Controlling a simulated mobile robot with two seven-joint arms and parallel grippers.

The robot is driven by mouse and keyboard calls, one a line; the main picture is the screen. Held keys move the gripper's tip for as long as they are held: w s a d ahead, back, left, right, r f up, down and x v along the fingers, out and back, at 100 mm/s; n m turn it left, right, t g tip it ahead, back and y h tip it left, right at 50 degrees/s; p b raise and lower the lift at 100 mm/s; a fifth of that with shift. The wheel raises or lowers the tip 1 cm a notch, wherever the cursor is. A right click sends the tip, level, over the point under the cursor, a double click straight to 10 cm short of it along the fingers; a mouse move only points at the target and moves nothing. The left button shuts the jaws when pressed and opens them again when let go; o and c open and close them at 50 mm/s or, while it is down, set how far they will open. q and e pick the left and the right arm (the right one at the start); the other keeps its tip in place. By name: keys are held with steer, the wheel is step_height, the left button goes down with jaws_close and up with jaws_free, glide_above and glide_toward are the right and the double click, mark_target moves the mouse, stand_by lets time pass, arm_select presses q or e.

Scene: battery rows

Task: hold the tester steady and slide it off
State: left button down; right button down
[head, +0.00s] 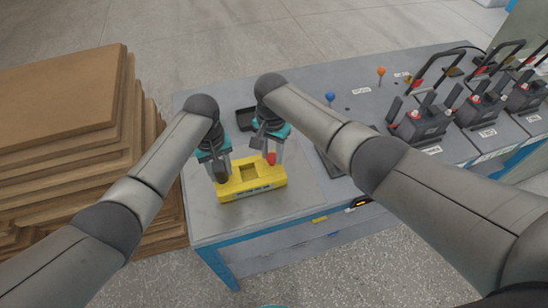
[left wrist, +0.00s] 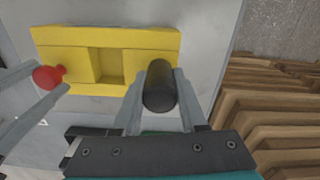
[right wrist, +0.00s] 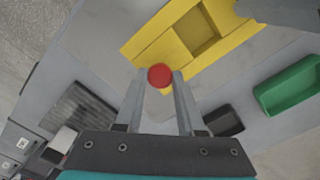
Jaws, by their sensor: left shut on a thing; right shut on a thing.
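The yellow tester (head: 250,185) lies flat on the left part of the grey table, with a square recess in its middle. It also shows in the left wrist view (left wrist: 105,36) and the right wrist view (right wrist: 165,38). My left gripper (head: 220,172) is shut on the dark upright grip (left wrist: 160,88) at one end of the tester. My right gripper (head: 271,156) is shut on the red knob (right wrist: 160,75) at the other end. The tester appears to rest on the table; its underside is hidden.
Brown boards (head: 60,95) are stacked by the table's left edge. A black tray (right wrist: 223,121) and a green bin (right wrist: 290,86) lie behind the tester. Black batteries with handles (head: 425,122) stand at the right. The grey tabletop (head: 210,222) in front of the tester is bare.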

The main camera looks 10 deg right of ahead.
steer(key=shift+w+a, duration=0.1)
steer(key=shift+w, duration=0.8)
steer(key=c, duration=0.5)
jaws_free()
steer(key=shift+r, duration=0.1)
step_height(320, 180, up, 12)
arm_select(q)
steer(key=shift+c, duration=1.9)
jaws_free()
